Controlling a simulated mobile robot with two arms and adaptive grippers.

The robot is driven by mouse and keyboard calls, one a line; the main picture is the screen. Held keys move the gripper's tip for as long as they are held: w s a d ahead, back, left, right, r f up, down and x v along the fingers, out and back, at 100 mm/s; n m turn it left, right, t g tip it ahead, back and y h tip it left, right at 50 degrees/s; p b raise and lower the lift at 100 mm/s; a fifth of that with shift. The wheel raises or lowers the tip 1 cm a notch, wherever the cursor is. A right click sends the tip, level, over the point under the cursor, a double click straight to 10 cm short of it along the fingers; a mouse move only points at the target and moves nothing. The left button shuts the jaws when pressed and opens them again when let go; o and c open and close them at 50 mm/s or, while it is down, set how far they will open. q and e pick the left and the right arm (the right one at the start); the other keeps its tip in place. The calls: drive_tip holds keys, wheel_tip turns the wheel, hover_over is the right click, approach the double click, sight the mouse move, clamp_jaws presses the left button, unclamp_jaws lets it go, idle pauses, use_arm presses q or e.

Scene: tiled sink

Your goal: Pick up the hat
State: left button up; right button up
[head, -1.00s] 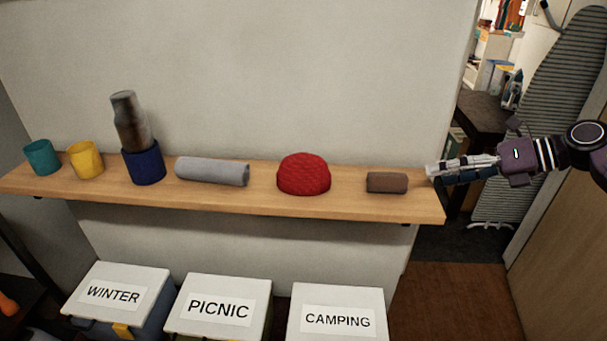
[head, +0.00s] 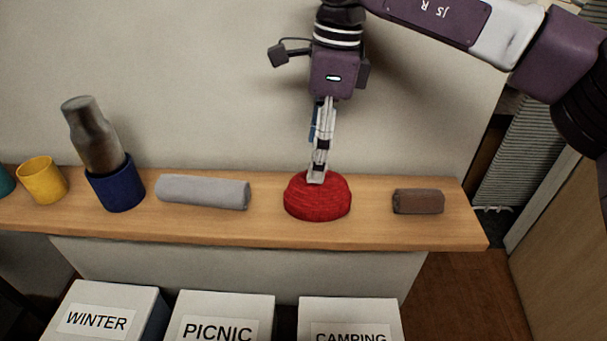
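The hat (head: 318,200) is a red, knitted, dome-shaped cap resting on the wooden shelf, right of the middle of the head view. My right gripper (head: 316,177) points straight down over it, with its fingertips at the top of the hat. The fingers are seen edge-on and overlap, so I cannot tell whether they are open or shut, or whether they grip the fabric. The hat still sits on the shelf. My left gripper is not in view.
On the wooden shelf (head: 270,228), a grey roll (head: 203,191) lies left of the hat and a brown roll (head: 418,201) right of it. A blue cup (head: 117,188) holding a bottle (head: 92,138) and a yellow cup (head: 42,181) stand further left. Labelled white-lidded boxes (head: 228,303) are below.

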sight(318, 186)
drive_tip(key=s+f, duration=0.1)
drive_tip(key=s+d+f+p, duration=0.1)
drive_tip(key=shift+s+f+p, duration=0.3)
drive_tip(key=shift+s+f, duration=0.05)
drive_tip(key=shift+f, duration=0.05)
drive_tip(key=f, duration=0.2)
drive_tip(key=f+p, duration=0.1)
drive_tip(key=shift+w+a, duration=0.25)
drive_tip(key=shift+w, duration=0.1)
drive_tip(key=shift+f, duration=0.6)
drive_tip(key=shift+w, duration=0.1)
drive_tip(key=c, duration=1.3)
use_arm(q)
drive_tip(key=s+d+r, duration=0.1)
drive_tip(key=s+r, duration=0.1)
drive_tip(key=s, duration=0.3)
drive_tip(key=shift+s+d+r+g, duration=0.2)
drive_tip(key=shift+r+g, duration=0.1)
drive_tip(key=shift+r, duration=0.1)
use_arm(e)
drive_tip(key=shift+o, duration=0.2)
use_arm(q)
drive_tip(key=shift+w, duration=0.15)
use_arm(e)
drive_tip(key=shift+r, duration=0.15)
drive_tip(key=shift+c, duration=0.2)
